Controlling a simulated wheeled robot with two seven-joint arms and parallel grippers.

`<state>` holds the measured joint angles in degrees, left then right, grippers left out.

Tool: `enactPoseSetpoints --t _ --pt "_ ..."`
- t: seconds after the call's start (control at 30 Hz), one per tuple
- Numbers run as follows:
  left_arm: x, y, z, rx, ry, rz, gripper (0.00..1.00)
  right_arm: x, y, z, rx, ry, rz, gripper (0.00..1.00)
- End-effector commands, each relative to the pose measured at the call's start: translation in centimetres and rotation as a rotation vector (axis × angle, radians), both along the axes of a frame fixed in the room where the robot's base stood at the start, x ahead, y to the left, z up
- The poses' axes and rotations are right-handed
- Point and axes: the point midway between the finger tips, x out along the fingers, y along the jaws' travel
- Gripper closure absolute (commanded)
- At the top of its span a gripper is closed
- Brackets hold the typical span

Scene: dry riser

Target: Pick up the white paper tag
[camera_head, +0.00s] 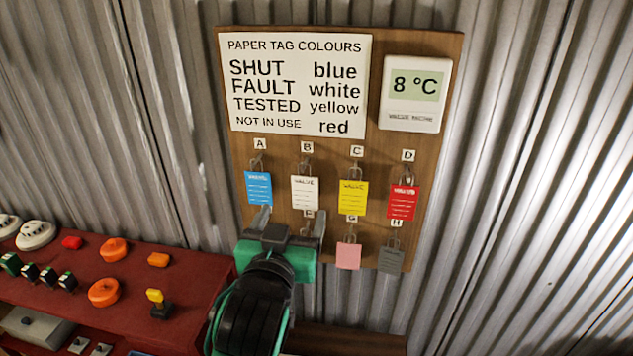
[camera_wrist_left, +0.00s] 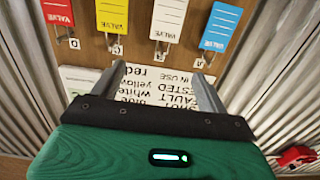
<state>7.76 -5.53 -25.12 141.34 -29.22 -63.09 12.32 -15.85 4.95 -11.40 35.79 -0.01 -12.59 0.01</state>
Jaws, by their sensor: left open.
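The white paper tag (camera_head: 305,193) hangs from a hook under label B on the wooden board, second from left in the upper row. In the left wrist view, which is upside down, the white tag (camera_wrist_left: 169,18) hangs at the top, beyond the fingertips. My left gripper (camera_head: 291,218) is open and empty, just below the white tag in the head view. Its two fingers (camera_wrist_left: 158,68) stand apart with nothing between them. They hide part of the lower row of hooks. My right gripper is in neither view.
Blue (camera_head: 258,188), yellow (camera_head: 353,197) and red (camera_head: 402,202) tags hang beside the white one. Pink (camera_head: 348,256) and grey (camera_head: 391,260) tags hang below. A colour sign (camera_head: 294,84) says FAULT is white. A red bench (camera_head: 200,275) with buttons stands at left.

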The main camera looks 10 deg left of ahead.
Motion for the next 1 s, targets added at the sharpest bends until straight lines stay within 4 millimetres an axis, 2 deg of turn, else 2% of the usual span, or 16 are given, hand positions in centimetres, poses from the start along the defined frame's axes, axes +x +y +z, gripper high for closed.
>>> enactPoseSetpoints --t 0.3,0.37,0.57,0.7,0.83,1.0 --pt "6.0 0.1 0.2 0.003 0.001 0.002 0.24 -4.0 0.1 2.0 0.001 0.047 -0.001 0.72" --pt "6.8 0.1 0.2 0.002 0.002 0.001 0.24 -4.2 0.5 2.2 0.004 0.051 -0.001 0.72" --pt "8.2 0.1 -0.1 0.000 0.003 0.000 0.24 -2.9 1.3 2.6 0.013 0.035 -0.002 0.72" --pt "9.7 0.4 -0.1 0.004 0.004 0.001 0.24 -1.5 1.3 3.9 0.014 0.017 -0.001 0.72" --pt "11.4 0.6 -0.4 0.003 0.003 0.001 0.24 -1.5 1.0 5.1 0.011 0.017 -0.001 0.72" --pt "13.0 0.6 -0.7 0.001 0.003 0.002 0.24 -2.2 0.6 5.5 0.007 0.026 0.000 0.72"
